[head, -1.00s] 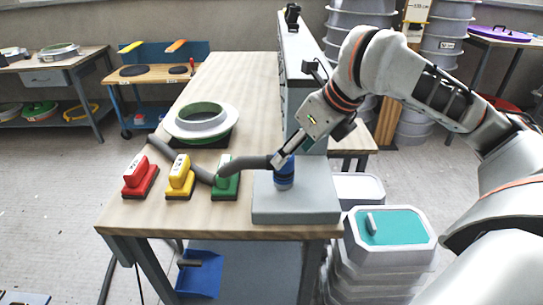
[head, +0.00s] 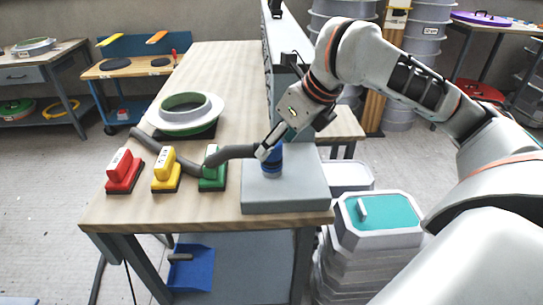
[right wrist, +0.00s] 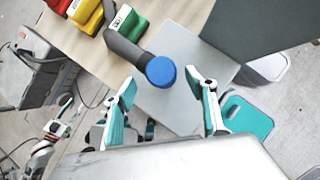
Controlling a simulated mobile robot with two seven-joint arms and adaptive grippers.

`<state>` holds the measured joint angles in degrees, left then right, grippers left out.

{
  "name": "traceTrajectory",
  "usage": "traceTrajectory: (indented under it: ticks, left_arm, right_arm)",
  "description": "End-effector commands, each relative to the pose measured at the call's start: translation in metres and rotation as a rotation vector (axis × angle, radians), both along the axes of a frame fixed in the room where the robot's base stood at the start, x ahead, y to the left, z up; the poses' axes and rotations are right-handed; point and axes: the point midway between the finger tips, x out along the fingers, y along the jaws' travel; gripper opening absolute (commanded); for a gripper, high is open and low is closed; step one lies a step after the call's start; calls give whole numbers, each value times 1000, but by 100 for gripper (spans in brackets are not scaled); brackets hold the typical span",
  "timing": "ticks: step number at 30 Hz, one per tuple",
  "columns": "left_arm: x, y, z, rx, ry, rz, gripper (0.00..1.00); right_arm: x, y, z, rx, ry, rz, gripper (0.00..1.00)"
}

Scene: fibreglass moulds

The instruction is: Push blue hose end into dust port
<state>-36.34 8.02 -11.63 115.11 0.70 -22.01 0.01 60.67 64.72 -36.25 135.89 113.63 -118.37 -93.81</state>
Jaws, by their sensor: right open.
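The blue hose end (head: 271,164) stands upright on a grey block (head: 290,190) at the front right of the workbench. Its dark grey hose (head: 232,153) runs off to the left. In the right wrist view the hose end (right wrist: 161,71) shows as a round blue face between my right fingertips, with a gap on either side. My right gripper (head: 265,152) is open at the hose end's top; it also shows open in the wrist view (right wrist: 160,80). No port opening shows; anything under the hose end is hidden. Teal-padded parts at the wrist view's lower left may be my left gripper.
Red (head: 124,172), yellow (head: 166,171) and green (head: 212,173) handled blocks stand in a row left of the grey block. A pale ring-shaped mould (head: 186,116) lies behind them. A tall grey panel (head: 283,90) rises behind the block. Stacked bins (head: 378,225) stand to the right.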

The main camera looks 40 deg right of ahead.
Motion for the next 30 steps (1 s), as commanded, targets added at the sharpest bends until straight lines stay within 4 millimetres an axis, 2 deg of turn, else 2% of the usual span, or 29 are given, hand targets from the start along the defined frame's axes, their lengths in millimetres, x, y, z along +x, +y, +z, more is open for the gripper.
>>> traceTrajectory:
  ticks: [5, 12, 15, 19, 25, 26, 30]
  left_arm:
    - [-3, 0, -10, 2, 10, 0, 40]
    - [-11, 6, -36, 25, 34, -2, 40]
    - [-5, 8, -32, 32, 22, -1, 40]
    - [4, 9, -22, 34, 0, 0, 40]
    - [3, 8, -23, 33, 3, -1, 40]
    - [2, 8, -23, 32, 6, -2, 40]
    - [-1, 7, -26, 31, 12, -4, 40]
  right_arm:
    - [3, 0, -11, 1, 4, 1, 56]
    - [17, 2, -45, 2, 10, 2, 56]
    - [21, 2, -51, 2, 7, 2, 56]
    - [23, 2, -48, 0, 0, 1, 56]
    - [22, 2, -47, 0, -1, 1, 56]
    - [22, 2, -47, 0, -1, 1, 54]
    - [22, 2, -47, 0, -1, 1, 17]
